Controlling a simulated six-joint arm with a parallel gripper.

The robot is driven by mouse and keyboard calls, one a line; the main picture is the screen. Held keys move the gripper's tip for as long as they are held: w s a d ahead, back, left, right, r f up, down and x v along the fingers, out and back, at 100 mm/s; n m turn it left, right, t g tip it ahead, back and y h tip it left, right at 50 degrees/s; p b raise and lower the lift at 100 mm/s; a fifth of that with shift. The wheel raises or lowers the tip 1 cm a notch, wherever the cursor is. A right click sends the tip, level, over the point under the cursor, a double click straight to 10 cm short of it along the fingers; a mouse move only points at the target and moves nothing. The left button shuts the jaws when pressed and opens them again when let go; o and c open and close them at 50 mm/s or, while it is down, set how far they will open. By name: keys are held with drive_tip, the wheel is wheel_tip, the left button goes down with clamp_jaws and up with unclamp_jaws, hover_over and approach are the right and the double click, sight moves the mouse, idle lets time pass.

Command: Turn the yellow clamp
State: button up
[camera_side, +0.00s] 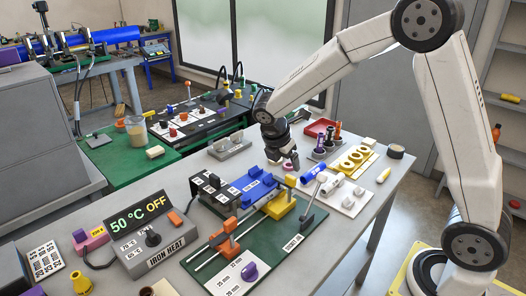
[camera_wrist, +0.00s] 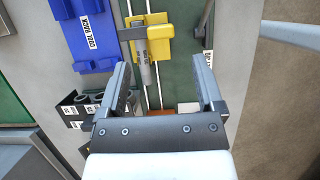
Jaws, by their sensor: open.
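The yellow clamp (camera_side: 280,207) sits on the rails of the green fusion board (camera_side: 262,243), just right of the blue cold-ring rack. In the wrist view the yellow clamp (camera_wrist: 158,48) is near the top centre, with a grey cylindrical part (camera_wrist: 145,70) extending from it toward my gripper. My gripper (camera_side: 288,160) hangs above the table, behind and above the clamp in the side view. In the wrist view my gripper (camera_wrist: 164,80) is open and empty. Its fingers stand on either side of the grey part, apart from it.
The blue rack (camera_side: 250,188) is beside the clamp. An orange clamp (camera_side: 225,240) shares the rails, and a dark lever (camera_side: 310,203) stands to the right. A white tray of fittings (camera_side: 340,195) and a yellow ring holder (camera_side: 354,159) lie beyond. The heater box (camera_side: 150,240) is at left.

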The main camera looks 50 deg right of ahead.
sight(291, 176)
drive_tip(key=shift+f, duration=0.1)
drive_tip(key=shift+x, duration=3.85)
drive_tip(key=shift+c, duration=0.2)
clamp_jaws()
